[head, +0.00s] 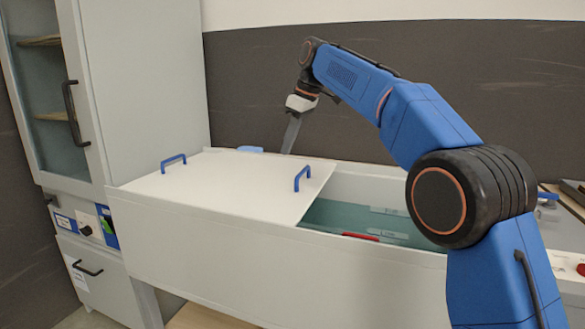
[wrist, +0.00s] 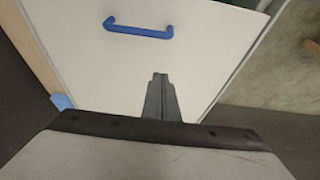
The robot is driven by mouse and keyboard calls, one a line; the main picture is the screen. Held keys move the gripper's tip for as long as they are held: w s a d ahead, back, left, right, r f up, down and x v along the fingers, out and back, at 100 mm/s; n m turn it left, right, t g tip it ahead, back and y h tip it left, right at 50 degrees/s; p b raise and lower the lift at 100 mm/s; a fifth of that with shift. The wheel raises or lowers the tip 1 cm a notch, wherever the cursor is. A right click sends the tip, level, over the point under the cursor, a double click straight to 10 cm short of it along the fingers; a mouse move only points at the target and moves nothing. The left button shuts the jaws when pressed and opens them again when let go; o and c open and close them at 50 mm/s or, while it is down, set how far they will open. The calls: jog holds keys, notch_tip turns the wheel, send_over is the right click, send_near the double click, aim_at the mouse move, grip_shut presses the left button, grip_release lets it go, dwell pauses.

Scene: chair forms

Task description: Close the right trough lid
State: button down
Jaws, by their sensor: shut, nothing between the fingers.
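The white trough (head: 270,262) runs across the head view. A flat white lid panel (head: 235,190) covers its left part, and the right part is open, showing a teal interior (head: 345,215). Two blue handles stand on the panel, one at its left (head: 173,161) and one near its right edge (head: 303,178). I cannot tell whether the panel is one lid or two stacked. My gripper (head: 288,150) is shut and empty, pointing down at the panel's back edge. In the wrist view its closed fingers (wrist: 160,80) are over the white panel, apart from a blue handle (wrist: 138,29).
A red item (head: 360,237) and pale labels show in the open part. A tall grey cabinet (head: 145,75) with a glass door stands at the left. A light blue piece (head: 250,149) sits at the panel's back edge. A dark wall (head: 250,80) is behind. My arm hides the trough's right end.

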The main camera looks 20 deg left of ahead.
aim_at(294, 190)
jog(key=x, duration=0.6)
jog(key=shift+f, duration=0.15)
jog(key=shift+d+f, duration=0.25)
jog(key=shift+d, duration=0.85)
jog(key=shift+s+d+f, duration=0.1)
jog(key=shift+d+f, duration=0.15)
jog(key=shift+d, duration=0.6)
jog(key=s+d, duration=0.2)
jog(key=d, duration=2.2)
jog(key=s+d, duration=0.1)
jog(key=d, duration=2.3)
jog(key=shift+s, duration=0.4)
jog(key=shift+d, duration=0.15)
